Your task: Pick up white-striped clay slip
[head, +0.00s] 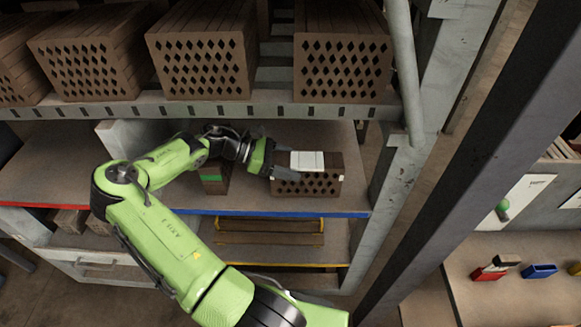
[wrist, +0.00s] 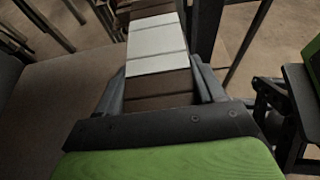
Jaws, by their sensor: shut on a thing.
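The white-striped clay slip is a brown hollow brick (head: 318,186) with a broad white band across its top and diamond-shaped holes in its front face. It is at the right part of the middle shelf (head: 260,203). My gripper (head: 287,162) reaches it from the left and is shut on it, with a finger along each long side. In the wrist view the slip (wrist: 155,42) runs away from me between the two fingers, its white band beyond a brown near part. Whether its underside touches the shelf cannot be told.
A brick with a green band (head: 214,184) stands to the left, partly behind my arm. Several large hollow bricks (head: 205,65) fill the shelf above. A grey upright (head: 405,165) bounds the shelf on the right. Small red and blue bins (head: 540,271) lie far right.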

